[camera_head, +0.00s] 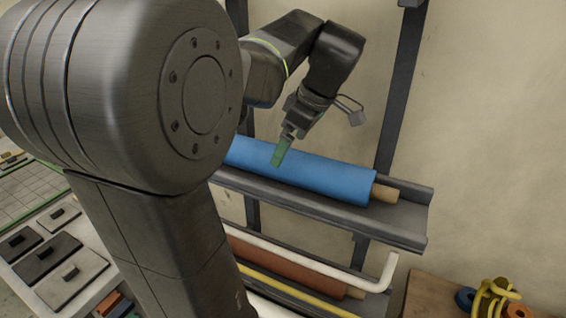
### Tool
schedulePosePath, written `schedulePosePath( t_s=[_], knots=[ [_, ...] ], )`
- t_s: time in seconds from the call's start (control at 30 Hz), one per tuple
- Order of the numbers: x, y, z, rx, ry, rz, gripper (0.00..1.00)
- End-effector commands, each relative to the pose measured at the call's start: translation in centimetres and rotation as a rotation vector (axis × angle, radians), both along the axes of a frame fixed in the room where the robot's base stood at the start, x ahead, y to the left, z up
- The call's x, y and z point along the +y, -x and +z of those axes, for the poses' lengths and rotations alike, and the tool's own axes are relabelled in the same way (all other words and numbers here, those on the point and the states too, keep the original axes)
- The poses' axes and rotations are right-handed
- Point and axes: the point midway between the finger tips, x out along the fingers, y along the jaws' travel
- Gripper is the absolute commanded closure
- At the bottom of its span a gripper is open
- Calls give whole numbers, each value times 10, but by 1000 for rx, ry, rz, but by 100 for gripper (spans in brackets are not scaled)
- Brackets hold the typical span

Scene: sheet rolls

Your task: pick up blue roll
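The blue roll (335,180) lies lengthwise on a grey trough-like shelf (400,222). A tan core end sticks out of the roll at its right. The roll's left end is hidden behind my arm. My gripper (281,153) points down at the roll, and its green fingertip overlaps the roll's left part in the picture. I cannot tell whether it touches the roll or hovers in front of or above it. Only one green finger shows clearly, so the opening between the fingers cannot be made out.
Dark uprights (402,85) carry the shelves against the wall. A wooden surface (425,297) with yellow coils (493,296) stands at lower right.

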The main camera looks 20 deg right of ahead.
Motion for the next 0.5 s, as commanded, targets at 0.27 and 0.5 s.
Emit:
schedulePosePath(
  t_s=[0.27, 0.5],
  knots=[
    [7, -12, -34, 2, -2, 1, 0],
    [7, -13, -38, -1, 1, 0, 0]
  ],
)
